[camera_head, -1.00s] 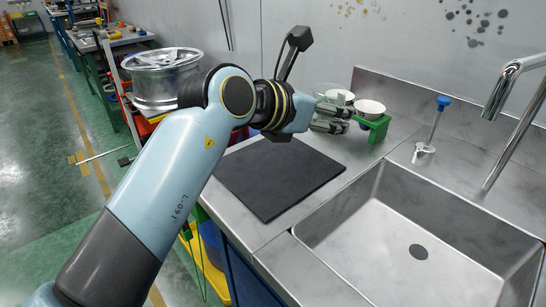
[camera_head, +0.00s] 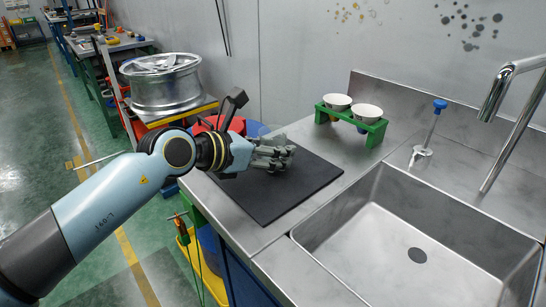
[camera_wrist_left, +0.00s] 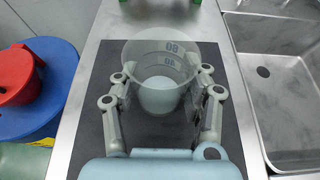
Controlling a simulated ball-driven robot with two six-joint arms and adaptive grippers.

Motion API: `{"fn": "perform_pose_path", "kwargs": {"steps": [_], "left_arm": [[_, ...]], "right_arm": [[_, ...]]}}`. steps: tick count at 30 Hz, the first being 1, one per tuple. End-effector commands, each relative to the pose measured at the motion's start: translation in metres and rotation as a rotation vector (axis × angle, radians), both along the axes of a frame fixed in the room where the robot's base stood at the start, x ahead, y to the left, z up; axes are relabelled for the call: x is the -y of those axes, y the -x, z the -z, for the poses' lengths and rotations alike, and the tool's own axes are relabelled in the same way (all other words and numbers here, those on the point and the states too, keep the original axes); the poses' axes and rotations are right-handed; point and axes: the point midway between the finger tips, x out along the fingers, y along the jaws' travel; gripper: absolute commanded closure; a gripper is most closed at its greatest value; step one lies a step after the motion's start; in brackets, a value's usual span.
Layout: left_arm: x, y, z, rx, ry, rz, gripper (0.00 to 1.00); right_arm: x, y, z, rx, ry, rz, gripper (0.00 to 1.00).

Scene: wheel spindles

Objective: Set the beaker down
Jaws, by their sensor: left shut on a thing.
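A clear beaker (camera_wrist_left: 150,55) with volume marks stands out in the left wrist view, and something pale shows in its lower part. My left gripper (camera_wrist_left: 168,72) is shut on it, with a finger on each side. In the head view the left gripper (camera_head: 276,153) is over the dark mat (camera_head: 277,205), toward its back left part. There the beaker is hard to make out behind the fingers. I cannot tell whether its base touches the mat. My right gripper is not in view.
A green rack (camera_head: 374,131) with two pale cups (camera_head: 368,112) stands at the back of the counter. The sink (camera_head: 380,242) with a tap (camera_head: 498,95) is on the right. A metal wheel (camera_head: 160,88) is at the back left.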

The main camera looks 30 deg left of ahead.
Motion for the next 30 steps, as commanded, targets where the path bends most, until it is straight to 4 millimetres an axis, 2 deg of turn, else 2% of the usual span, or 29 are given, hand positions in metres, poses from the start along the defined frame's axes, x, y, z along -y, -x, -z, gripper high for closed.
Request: {"fn": "perform_pose_path", "kwargs": {"steps": [1, 3, 14, 15, 18, 20, 30], "left_arm": [[0.0003, 0.0000, 0.0093, -0.002, 0.003, 0.000, 0.95], [0.0005, -0.0002, 0.0136, 0.000, 0.002, -0.001, 0.95], [0.0004, -0.0003, 0.0171, 0.001, 0.000, 0.000, 0.95], [0.0004, -0.0003, 0.0172, 0.001, -0.001, 0.000, 0.52], [0.0004, -0.0003, 0.0167, 0.001, -0.001, 0.000, 0.39], [0.0005, -0.0003, 0.0166, 0.001, -0.001, 0.000, 0.31], [-0.0001, 0.0011, 0.0118, 0.001, -0.001, 0.000, 0.31]], "right_arm": [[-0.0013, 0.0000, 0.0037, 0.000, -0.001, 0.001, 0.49], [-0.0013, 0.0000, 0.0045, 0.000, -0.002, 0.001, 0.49], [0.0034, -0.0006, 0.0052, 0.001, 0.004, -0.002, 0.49], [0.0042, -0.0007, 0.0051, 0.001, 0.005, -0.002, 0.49], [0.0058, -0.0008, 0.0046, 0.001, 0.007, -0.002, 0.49], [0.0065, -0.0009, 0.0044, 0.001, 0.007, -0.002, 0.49], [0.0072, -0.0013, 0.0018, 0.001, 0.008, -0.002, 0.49]]}}
